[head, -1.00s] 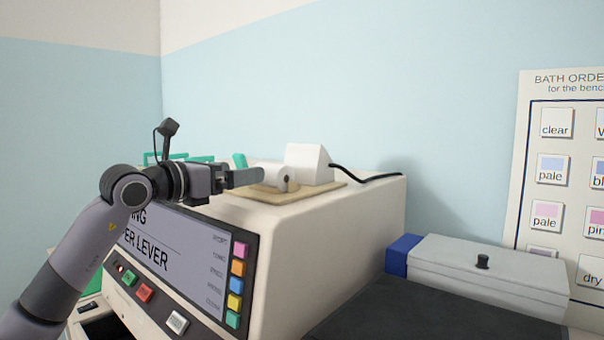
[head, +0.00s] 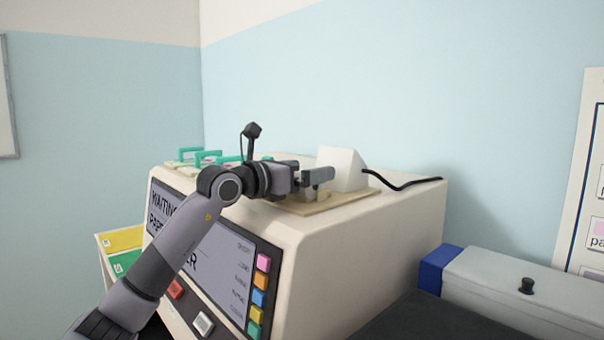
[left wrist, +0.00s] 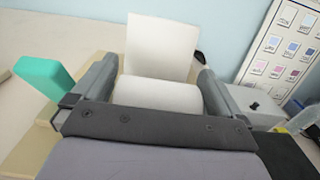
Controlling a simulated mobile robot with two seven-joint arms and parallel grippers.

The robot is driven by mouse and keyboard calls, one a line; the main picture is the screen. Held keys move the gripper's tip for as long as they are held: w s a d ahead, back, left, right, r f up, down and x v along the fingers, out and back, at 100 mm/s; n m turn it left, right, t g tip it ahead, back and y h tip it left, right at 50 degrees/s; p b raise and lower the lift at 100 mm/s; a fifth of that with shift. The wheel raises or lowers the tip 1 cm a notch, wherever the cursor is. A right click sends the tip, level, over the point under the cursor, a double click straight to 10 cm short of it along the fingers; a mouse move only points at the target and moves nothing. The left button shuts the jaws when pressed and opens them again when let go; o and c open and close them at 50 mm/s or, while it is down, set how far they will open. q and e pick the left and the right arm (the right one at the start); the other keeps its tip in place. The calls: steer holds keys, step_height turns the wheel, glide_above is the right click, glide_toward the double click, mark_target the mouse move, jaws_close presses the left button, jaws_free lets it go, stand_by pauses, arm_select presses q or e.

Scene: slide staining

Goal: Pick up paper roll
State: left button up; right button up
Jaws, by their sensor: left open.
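The white paper roll (left wrist: 157,95) lies crosswise between the two fingers of my left gripper (left wrist: 157,78) in the left wrist view. The fingers are open, one on each side of the roll's ends; I cannot tell whether they touch it. A white wedge-shaped block (left wrist: 162,45) stands just behind the roll. In the head view my left gripper (head: 320,176) is over the tan board on top of the machine, in front of the white block (head: 343,168), and its fingers hide the roll. My right gripper is not in view.
The tan board (head: 350,199) sits on the cream machine (head: 360,235), with a black cable (head: 405,184) behind. Green handles (head: 208,157) stand to the left; one shows close to the left finger in the wrist view (left wrist: 45,78). A grey lidded box (head: 510,290) is at right.

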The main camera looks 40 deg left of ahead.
arm_select(q)
steer(key=shift+w, duration=0.5)
steer(key=c, duration=1)
steer(key=shift+o, duration=0.2)
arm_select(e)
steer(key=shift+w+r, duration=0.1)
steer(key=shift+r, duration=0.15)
arm_select(q)
step_height(320, 180, up, 20)
steer(key=f+p, duration=0.1)
steer(key=p, duration=0.2)
steer(key=f+g, duration=0.1)
steer(key=f, duration=0.3)
steer(key=f+b, duration=0.1)
steer(key=f, duration=0.2)
steer(key=w+f+g+b, duration=0.1)
steer(key=f, duration=0.3)
steer(key=shift+d+f+g, duration=0.1)
steer(key=shift+f+g, duration=0.2)
steer(key=shift+f, duration=0.05)
step_height(320, 180, down, 7)
steer(key=b, duration=0.6)
steer(key=shift+r+b, duration=0.2)
steer(key=shift+b, duration=0.2)
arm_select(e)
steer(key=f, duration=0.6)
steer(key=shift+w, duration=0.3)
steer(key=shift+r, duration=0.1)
